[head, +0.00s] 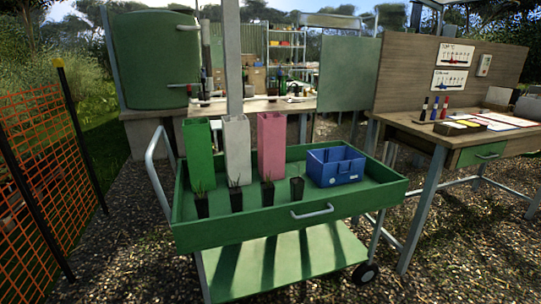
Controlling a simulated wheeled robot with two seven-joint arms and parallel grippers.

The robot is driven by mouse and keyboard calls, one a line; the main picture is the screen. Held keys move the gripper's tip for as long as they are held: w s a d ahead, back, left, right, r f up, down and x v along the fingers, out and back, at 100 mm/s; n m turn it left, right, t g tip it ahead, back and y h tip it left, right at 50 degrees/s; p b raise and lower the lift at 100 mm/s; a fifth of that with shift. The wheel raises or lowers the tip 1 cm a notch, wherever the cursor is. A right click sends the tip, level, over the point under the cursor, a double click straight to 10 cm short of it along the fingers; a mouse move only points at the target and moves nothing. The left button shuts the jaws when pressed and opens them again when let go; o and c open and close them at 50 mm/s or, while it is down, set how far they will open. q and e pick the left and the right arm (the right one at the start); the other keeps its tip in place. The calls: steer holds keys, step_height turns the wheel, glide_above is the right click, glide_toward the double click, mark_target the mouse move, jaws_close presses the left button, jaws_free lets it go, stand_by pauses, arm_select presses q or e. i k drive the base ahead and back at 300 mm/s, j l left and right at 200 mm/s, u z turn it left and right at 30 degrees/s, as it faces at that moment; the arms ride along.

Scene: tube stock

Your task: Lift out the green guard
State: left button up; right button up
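The green guard (199,148) is a tall, square, open-topped tube. It stands upright at the back left of the green cart's tray (250,232). A white guard (237,150) stands just to its right, and a pink guard (271,146) stands right of that. The lower front of the green guard is partly behind a seedling in a black pot (202,205). Neither of my grippers shows in the head view.
Several black seedling pots stand in a row before the guards. A blue crate (336,166) sits at the tray's right. A grey post (233,60) rises behind the guards. A wooden desk (440,135) stands right, orange mesh fence (40,170) left. Gravel surrounds the cart.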

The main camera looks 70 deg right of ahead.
mark_target(197, 134)
steer(key=z, duration=1.85)
